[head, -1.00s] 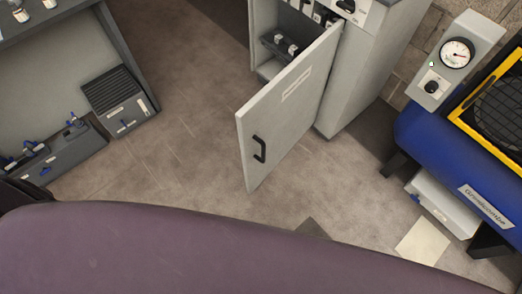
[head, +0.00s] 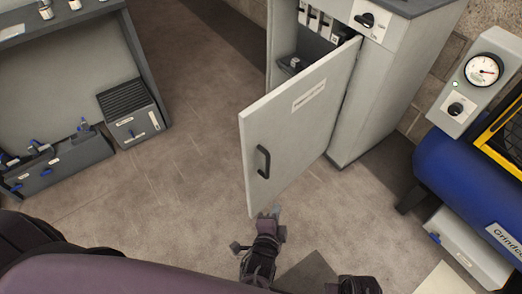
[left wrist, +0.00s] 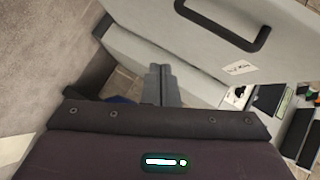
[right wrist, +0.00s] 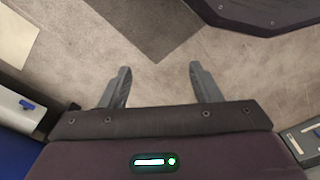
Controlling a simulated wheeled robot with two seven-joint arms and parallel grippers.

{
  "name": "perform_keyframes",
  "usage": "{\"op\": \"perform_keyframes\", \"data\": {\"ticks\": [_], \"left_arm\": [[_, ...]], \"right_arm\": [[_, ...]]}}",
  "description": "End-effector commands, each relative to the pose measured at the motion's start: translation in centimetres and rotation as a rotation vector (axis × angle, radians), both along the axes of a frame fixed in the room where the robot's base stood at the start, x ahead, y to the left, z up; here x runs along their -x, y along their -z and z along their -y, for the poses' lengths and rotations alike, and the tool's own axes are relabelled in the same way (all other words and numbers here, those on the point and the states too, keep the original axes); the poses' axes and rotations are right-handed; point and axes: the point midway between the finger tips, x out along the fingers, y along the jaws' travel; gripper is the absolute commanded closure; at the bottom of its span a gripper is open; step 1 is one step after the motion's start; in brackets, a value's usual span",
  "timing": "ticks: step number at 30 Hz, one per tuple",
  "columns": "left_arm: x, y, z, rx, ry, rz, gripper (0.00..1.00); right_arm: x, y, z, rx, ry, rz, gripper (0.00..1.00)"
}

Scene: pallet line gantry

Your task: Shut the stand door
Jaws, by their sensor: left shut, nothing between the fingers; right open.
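The stand door (head: 300,125) is a light grey panel with a black handle (head: 263,161) and a small label. It hangs open from the grey stand (head: 385,85), swung out towards me. My left gripper (head: 268,214) is shut and empty, by the door's lower free corner; I cannot tell whether it touches. In the left wrist view its closed fingers (left wrist: 161,70) point towards grey panels, with the door (left wrist: 190,35) and handle at the top. My right gripper (right wrist: 157,85) is open and empty above the floor in the right wrist view.
A blue machine (head: 445,165) with a gauge box (head: 472,90) stands at the right. A grey bench (head: 60,85) with a vented box (head: 131,115) is at the left. Bare floor lies between the bench and the door.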

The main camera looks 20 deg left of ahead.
Motion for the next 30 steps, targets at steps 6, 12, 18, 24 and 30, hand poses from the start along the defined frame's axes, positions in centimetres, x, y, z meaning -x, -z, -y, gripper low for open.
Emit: {"op": "perform_keyframes", "data": {"ticks": [6, 12, 18, 24, 30], "left_arm": [[-1.3, -10.8, 0.1, -0.242, -0.095, 0.256, 1.00], [-0.6, -15.5, -1.6, -0.352, -0.180, 0.307, 1.00], [-1.9, -16.2, -2.3, -0.368, -0.193, 0.312, 1.00], [-5.7, -16.2, -3.4, -0.367, -0.193, 0.314, 1.00], [-9.8, -16.1, -4.6, -0.367, -0.191, 0.313, 1.00]], "right_arm": [[-1.5, -5.8, -0.7, 0.000, -0.020, 0.008, 0.42], [-1.2, -9.4, -0.6, 0.005, -0.027, 0.005, 0.42], [-1.3, -10.0, -0.8, 0.000, -0.033, 0.016, 0.42], [-1.7, -9.5, -1.6, -0.020, -0.049, 0.059, 0.42], [-2.1, -9.0, -2.6, -0.046, -0.069, 0.111, 0.42]]}}
